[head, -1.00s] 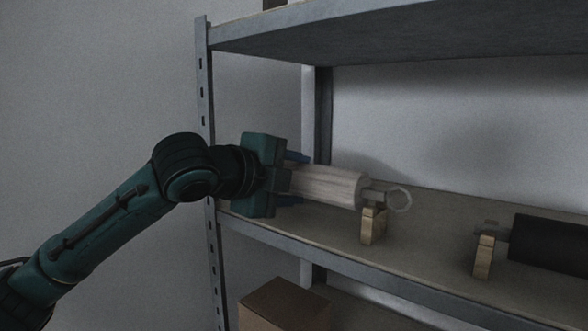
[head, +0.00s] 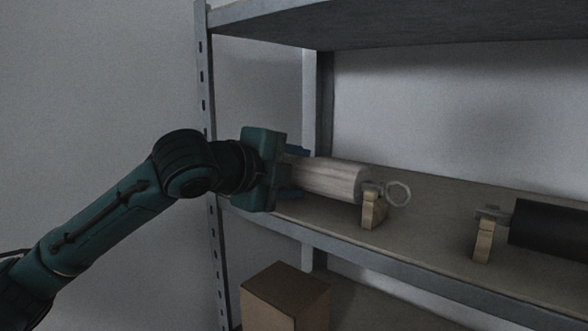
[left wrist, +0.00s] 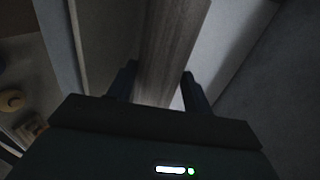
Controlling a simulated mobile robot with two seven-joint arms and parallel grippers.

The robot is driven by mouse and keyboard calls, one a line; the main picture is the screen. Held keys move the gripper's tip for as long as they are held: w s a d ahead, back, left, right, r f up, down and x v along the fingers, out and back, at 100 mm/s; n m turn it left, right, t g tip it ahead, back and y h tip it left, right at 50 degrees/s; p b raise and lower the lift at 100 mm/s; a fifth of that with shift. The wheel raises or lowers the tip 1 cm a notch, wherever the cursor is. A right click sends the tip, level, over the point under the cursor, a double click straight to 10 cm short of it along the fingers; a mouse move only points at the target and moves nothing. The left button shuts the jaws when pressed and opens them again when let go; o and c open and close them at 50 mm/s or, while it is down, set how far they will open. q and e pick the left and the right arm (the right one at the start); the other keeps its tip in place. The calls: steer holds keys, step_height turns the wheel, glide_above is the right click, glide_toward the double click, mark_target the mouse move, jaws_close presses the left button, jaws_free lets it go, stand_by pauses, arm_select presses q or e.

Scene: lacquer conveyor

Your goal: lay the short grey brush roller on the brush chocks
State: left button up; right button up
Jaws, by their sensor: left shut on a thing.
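The short grey brush roller (head: 332,180) lies roughly level over the middle shelf, with a ring at its right end. My left gripper (head: 298,173) is shut on its left part, a finger on each side. In the left wrist view the roller (left wrist: 170,45) runs up between the fingers (left wrist: 160,86). The roller's right end pin is at the top of a wooden brush chock (head: 374,210); I cannot tell whether it bears its weight. Any chock at the left end is hidden by my gripper. My right gripper is not in view.
A black roller (head: 555,235) rests on another wooden chock (head: 484,242) to the right on the same shelf (head: 430,220). An upper shelf (head: 420,25) hangs above, and a grey post (head: 205,110) stands at the left. A cardboard box (head: 285,300) sits below.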

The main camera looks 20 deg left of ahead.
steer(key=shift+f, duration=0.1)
arm_select(q)
steer(key=o, duration=1.3)
steer(key=b+v, duration=0.2)
steer(key=v, duration=1.1)
steer(key=shift+s, duration=0.1)
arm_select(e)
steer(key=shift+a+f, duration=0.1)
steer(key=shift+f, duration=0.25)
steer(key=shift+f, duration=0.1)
